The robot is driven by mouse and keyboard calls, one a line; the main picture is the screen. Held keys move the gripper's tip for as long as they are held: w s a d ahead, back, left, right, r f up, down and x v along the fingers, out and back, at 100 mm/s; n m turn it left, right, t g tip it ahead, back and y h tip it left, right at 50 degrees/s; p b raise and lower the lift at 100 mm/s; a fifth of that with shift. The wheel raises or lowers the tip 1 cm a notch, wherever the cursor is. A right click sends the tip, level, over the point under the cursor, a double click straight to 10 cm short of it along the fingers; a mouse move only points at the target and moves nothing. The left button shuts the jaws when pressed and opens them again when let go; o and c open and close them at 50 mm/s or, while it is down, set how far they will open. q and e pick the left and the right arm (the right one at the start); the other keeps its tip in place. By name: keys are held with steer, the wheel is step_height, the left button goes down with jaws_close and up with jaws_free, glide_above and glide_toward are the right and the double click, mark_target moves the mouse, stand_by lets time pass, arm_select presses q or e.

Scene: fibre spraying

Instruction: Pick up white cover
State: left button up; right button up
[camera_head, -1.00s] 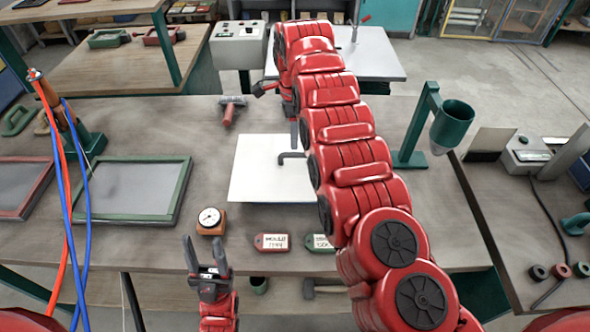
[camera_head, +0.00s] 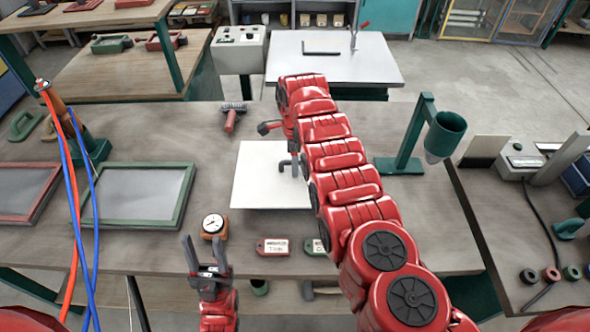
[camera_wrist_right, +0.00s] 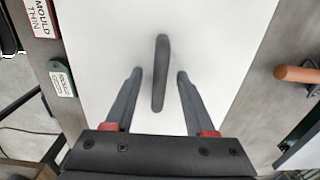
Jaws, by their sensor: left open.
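The white cover (camera_head: 262,190) is a flat white panel on the middle of the workbench, with a grey bar handle (camera_wrist_right: 160,75) standing on it. My right gripper (camera_head: 295,165) is low over the cover, coming down from above. In the right wrist view its two fingers (camera_wrist_right: 159,76) are open, one on each side of the handle with gaps showing. The gap between fingertips and panel cannot be judged. My left gripper (camera_head: 206,244) is open and empty at the bench's front edge, left of the cover.
A green cup stand (camera_head: 408,150) stands to the right.

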jaws_close()
stand_by(1.3)
